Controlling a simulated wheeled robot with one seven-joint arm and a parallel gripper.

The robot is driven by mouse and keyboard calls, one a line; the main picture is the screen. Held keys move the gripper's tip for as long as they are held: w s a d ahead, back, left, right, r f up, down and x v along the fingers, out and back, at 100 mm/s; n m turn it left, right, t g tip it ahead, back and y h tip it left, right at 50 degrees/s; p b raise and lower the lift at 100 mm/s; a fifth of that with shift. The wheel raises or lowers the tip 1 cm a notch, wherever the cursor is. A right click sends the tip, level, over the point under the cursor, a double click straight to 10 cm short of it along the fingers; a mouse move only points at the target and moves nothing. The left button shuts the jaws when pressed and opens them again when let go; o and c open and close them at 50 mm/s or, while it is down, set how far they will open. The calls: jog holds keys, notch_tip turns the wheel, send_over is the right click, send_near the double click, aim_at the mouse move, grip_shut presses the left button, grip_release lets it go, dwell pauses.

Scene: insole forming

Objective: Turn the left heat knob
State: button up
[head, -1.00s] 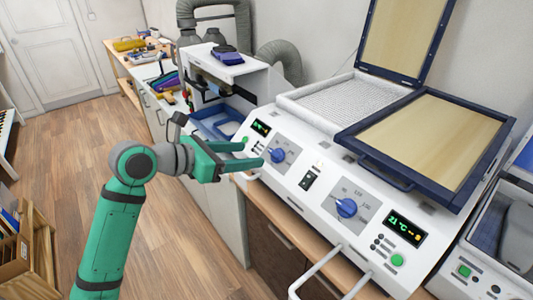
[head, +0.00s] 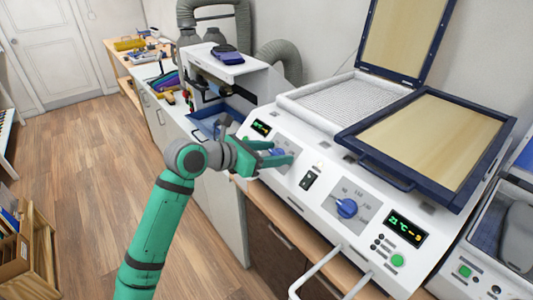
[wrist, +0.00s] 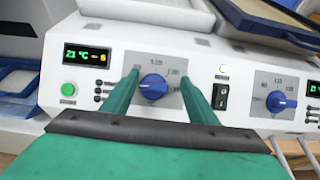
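The left heat knob (wrist: 153,86) is blue and round on a grey dial plate of the white heating machine's sloped front. In the head view the knob (head: 278,152) is mostly hidden by my gripper. My green gripper (head: 288,156) is in front of it. In the wrist view my gripper (wrist: 160,78) is open, with one finger on each side of the knob and visible gaps to it. I cannot tell whether the fingertips reach as deep as the knob. The left display (wrist: 87,54) reads 23 °C in green.
The right heat knob (head: 347,208) with its display (head: 406,228) is further right on the same panel. A black switch (head: 308,180) sits between the knobs. A green button (wrist: 68,88) is left of the left dial. A metal handle (head: 325,270) juts out at the front.

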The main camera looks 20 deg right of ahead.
jog(key=shift+w+a, duration=0.1)
jog(key=shift+a, duration=0.2)
jog(key=c, duration=0.9)
jog(key=shift+a, duration=0.15)
jog(key=shift+o, duration=0.2)
